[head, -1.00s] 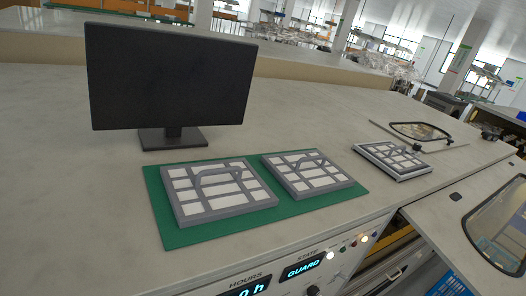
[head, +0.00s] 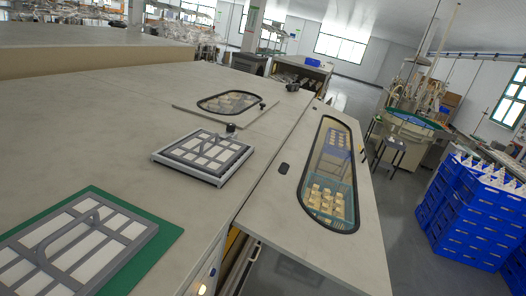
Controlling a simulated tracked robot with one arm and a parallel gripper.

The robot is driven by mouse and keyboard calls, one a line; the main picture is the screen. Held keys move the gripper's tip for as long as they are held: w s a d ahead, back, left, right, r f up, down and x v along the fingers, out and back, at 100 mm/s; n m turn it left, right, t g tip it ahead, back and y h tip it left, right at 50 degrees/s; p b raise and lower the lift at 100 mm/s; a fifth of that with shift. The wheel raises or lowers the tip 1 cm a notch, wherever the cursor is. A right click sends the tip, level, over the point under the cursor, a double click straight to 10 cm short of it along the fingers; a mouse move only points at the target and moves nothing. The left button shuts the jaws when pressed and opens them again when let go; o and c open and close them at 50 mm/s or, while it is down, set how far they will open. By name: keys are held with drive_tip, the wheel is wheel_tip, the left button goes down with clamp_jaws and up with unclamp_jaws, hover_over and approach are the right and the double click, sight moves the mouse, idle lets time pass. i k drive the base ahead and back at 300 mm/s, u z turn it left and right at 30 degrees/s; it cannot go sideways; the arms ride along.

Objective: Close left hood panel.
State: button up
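A pale panel (head: 272,208) with a long, rounded, black-rimmed window (head: 332,172) stretches along the right side of the bench, and a small dark fitting (head: 284,169) sits by its left edge. Through the window I see a blue-green basket with cream pieces. A second pale panel with a rounded window (head: 228,102) lies farther back on the bench, with cream pieces visible through it. I cannot tell which of these is the left hood panel. My gripper is not in view.
A grey-framed tray (head: 202,158) lies on the bench top, and another (head: 75,240) with a handle lies on a green mat (head: 155,255). Blue crates (head: 465,215) are stacked on the floor at right. Open floor lies beyond the bench's right edge.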

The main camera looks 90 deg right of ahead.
sight(275, 214)
drive_tip(key=z, duration=0.75)
drive_tip(key=i, duration=0.1)
drive_tip(key=z, duration=1.85)
drive_tip(key=k, duration=0.75)
drive_tip(key=z, duration=0.25)
drive_tip(key=i, duration=0.75)
drive_tip(key=u, duration=0.15)
